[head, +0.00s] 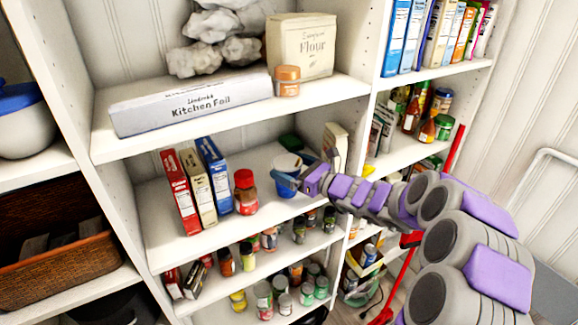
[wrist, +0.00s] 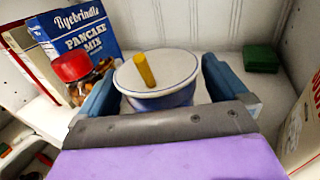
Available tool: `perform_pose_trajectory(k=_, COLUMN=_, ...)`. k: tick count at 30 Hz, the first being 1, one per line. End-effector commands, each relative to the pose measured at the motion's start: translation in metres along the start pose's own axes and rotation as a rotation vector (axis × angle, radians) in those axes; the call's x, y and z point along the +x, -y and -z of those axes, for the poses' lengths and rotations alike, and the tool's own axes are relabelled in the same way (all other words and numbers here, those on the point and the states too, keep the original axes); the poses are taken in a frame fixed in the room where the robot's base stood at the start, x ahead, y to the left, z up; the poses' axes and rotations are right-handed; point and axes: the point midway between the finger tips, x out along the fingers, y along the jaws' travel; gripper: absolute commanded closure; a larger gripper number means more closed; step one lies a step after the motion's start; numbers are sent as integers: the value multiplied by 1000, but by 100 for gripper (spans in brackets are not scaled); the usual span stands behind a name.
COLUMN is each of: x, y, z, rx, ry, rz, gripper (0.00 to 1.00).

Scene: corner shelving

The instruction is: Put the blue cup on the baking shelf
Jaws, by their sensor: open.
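The blue cup (head: 287,163) stands upright on the middle shelf (head: 222,242), with a pale top and a blue lower part. In the wrist view the cup (wrist: 158,72) has a blue-rimmed pale top with a yellow piece (wrist: 144,69) on it. My gripper (head: 286,181) is open at the cup; in the wrist view its blue fingers (wrist: 158,88) are on either side of the cup. Contact with the cup cannot be told. The cup's lower side is hidden by my gripper. No label marks a baking shelf.
Boxes (head: 214,175) and a red-lidded jar (head: 245,192) stand left of the cup. Right of it are a green item (wrist: 262,57) and an upright box (head: 334,146). The shelf above holds flour (head: 301,46), kitchen foil (head: 190,102) and a small jar (head: 287,81). Small jars (head: 264,298) fill lower shelves.

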Motion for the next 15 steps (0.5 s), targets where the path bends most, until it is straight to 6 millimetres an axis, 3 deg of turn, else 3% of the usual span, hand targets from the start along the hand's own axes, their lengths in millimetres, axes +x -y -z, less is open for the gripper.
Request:
perform_pose_trajectory(k=9, x=-67, y=3, z=-2, rx=1, ry=3, rz=5, gripper=0)
perform_pose_trajectory(k=15, x=-95, y=1, z=0, rx=3, ry=0, rz=2, gripper=0)
